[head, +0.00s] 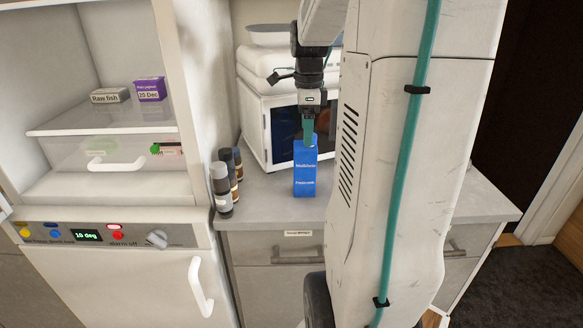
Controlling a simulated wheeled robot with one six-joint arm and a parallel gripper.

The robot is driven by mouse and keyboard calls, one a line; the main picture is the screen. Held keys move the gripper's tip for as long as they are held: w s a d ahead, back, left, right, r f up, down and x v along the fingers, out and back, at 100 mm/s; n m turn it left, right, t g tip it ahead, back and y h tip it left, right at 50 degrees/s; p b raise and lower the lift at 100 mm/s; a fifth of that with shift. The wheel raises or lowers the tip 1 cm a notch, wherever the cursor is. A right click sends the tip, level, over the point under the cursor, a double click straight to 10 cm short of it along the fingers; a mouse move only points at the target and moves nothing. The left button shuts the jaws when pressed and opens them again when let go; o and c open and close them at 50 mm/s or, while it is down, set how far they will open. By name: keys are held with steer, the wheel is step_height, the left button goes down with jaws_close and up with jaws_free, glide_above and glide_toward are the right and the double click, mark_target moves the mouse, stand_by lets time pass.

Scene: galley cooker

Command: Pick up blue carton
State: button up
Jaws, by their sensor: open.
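The blue carton (304,178) stands upright on the grey counter (265,195), with white lettering on its front. My gripper (308,138) points down at the top of the carton, with a teal finger overlapping its upper edge in the picture. The jaws are open. I cannot tell whether the fingers touch the carton or straddle it. The far side of the carton is hidden.
Dark bottles (221,188) stand left of the carton. A white microwave-like box (268,128) is behind it. At left is an open fridge holding a raw fish pack (110,96) and a purple box (150,89). My white column hides the counter's middle right.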

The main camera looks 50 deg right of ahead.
mark_target(305, 152)
steer(key=f, duration=0.7)
steer(key=shift+a, duration=0.25)
steer(key=c, duration=1.7)
